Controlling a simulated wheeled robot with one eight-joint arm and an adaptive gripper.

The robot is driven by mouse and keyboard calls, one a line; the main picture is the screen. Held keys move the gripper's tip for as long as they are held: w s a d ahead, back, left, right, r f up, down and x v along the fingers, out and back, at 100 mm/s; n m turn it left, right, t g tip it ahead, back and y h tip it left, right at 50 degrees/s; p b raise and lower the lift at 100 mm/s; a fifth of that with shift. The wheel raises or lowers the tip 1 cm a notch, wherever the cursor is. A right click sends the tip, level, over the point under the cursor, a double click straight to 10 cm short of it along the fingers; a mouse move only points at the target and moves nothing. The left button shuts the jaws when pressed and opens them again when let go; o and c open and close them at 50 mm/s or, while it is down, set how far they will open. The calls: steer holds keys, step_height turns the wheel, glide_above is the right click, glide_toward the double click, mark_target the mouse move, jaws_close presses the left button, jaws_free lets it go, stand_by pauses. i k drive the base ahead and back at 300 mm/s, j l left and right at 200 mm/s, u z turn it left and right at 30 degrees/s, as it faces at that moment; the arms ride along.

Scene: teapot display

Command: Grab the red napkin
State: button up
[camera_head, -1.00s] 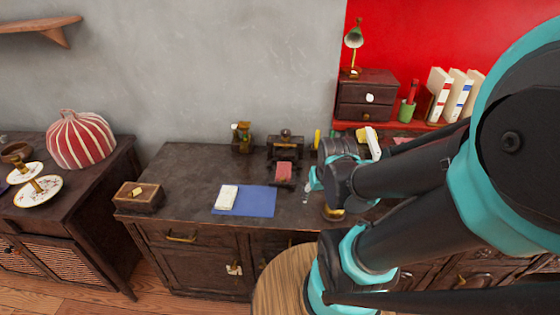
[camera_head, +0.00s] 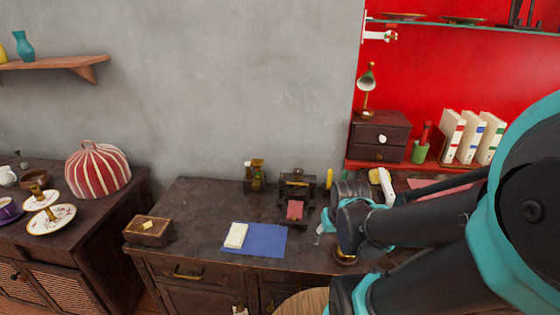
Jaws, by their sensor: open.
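A small dull-red folded piece (camera_head: 295,210), which looks like the red napkin, rests at the front of a dark stand-like object (camera_head: 297,184) on the dark cabinet top. A larger flat pinkish-red piece (camera_head: 440,188) also shows at the right, partly behind my arm; I cannot tell what it is. My gripper (camera_head: 326,223) is at the end of the arm, just right of the small red piece and apart from it in the picture. It is open. My wrist hides part of its fingers and the cabinet top behind it.
A blue mat (camera_head: 265,240) with a white folded cloth (camera_head: 236,235) lies left of my gripper. A wooden box (camera_head: 148,231) stands at the cabinet's left end. A lamp (camera_head: 367,85), a small drawer box (camera_head: 379,135) and binders (camera_head: 470,138) stand at the right. The cabinet's middle-left is clear.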

mark_target(295, 208)
steer(key=k+j+z, duration=0.1)
steer(key=j+z, duration=0.2)
steer(key=k+j+z, duration=0.1)
steer(key=j+z, duration=0.2)
steer(key=k+j+z, duration=0.1)
steer(key=j+z, duration=0.2)
